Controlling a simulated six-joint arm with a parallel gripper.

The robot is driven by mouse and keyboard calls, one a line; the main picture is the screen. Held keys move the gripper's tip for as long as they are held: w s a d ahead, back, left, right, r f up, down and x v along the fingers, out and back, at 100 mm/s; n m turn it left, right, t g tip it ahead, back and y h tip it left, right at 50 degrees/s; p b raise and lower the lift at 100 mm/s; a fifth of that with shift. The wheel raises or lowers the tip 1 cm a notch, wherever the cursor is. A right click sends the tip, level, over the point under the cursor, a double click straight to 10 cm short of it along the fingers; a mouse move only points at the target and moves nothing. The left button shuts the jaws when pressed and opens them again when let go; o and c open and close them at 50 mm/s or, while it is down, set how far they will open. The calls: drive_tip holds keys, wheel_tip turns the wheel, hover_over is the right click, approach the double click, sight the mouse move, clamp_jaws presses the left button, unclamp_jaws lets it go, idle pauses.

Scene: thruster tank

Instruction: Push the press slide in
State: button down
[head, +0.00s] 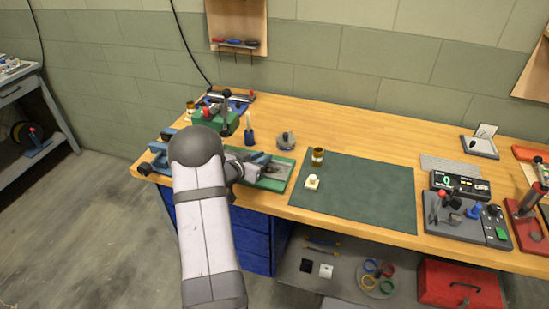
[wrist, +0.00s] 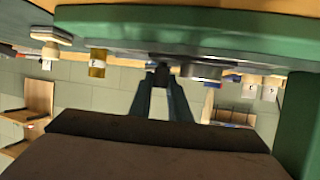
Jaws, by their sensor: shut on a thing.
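My gripper (head: 258,164) is low over a green base (head: 284,182) with a grey plate (head: 271,173) on it, near the bench's left front edge. My arm hides part of this fixture. In the wrist view, which looks upside down, my fingers (wrist: 163,78) are closed around a small dark knob (wrist: 162,70) just by the green base (wrist: 190,30). A grey disc (wrist: 205,72) is beside the fingertips. I cannot tell for certain which part is the press slide or how far in it is.
A green block with a black lever (head: 226,108) stands behind my arm. A grey round part (head: 286,140), a brass cylinder (head: 318,157) and a cream part (head: 312,182) are nearby. The green mat (head: 365,195) is mostly clear. A counter box (head: 459,184) stands right.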

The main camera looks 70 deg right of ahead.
drive_tip(key=w+p, duration=0.1)
drive_tip(key=w, duration=0.6)
drive_tip(key=shift+w+r, duration=0.1)
drive_tip(key=shift+w, duration=0.2)
drive_tip(key=c, duration=1.9)
unclamp_jaws()
drive_tip(key=shift+w, duration=0.1)
drive_tip(key=shift+a, duration=0.25)
drive_tip(key=shift+b+v, duration=0.8)
drive_tip(key=shift+v, duration=2.6)
